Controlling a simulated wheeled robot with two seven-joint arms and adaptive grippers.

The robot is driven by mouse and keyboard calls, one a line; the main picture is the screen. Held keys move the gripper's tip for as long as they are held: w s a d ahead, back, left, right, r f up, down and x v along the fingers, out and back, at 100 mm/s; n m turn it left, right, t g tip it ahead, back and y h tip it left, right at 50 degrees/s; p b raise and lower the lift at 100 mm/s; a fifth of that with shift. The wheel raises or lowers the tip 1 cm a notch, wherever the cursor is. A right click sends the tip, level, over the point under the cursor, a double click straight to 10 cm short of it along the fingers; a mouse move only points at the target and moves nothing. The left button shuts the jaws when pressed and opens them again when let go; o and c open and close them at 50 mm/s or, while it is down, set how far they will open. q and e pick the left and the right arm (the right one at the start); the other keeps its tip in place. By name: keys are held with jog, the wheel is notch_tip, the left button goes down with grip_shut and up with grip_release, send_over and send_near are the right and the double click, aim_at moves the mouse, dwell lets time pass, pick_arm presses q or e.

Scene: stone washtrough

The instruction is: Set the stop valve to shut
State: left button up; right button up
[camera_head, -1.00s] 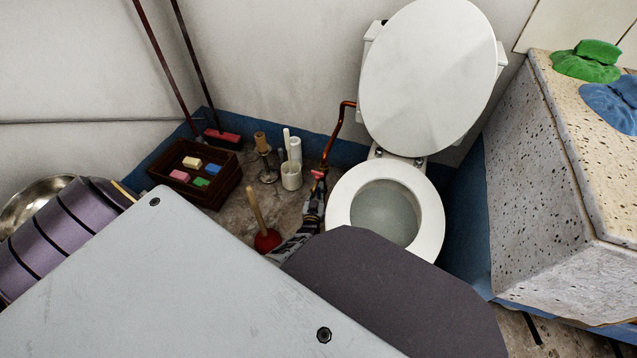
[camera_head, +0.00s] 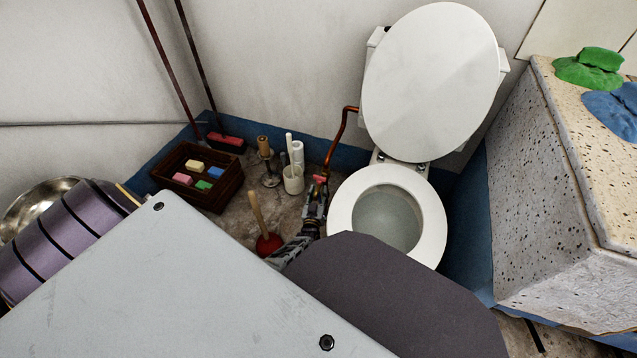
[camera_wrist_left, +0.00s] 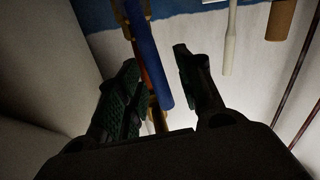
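The copper supply pipe (camera_head: 337,140) comes down the wall left of the toilet, with a small pinkish-red part (camera_head: 320,179) at its low end. In the left wrist view a blue lever (camera_wrist_left: 149,55) lies in front of an orange-brown pipe (camera_wrist_left: 152,82) with brass-coloured fittings, running roughly along it. My left gripper (camera_head: 318,190) is low beside the toilet bowl, at the pipe's end. Its fingers (camera_wrist_left: 160,75) are apart, with the lever's end between them in the picture; I see no clear grip. The valve body is mostly hidden. My right gripper is out of view.
The toilet (camera_head: 425,200), lid up, stands close right of the gripper. A red plunger (camera_head: 268,243), a brush holder (camera_head: 293,180) and a wooden crate (camera_head: 212,195) with coloured blocks stand to the left. The stone trough (camera_head: 545,190) is at the right.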

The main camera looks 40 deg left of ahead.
pick_arm(q)
jog(key=shift+s+d, duration=0.1)
jog(key=shift+s, duration=0.05)
jog(key=v, duration=1.1)
jog(key=shift+s, duration=0.3)
dwell(0.4)
jog(key=shift+r, duration=0.1)
jog(key=shift+c, duration=0.4)
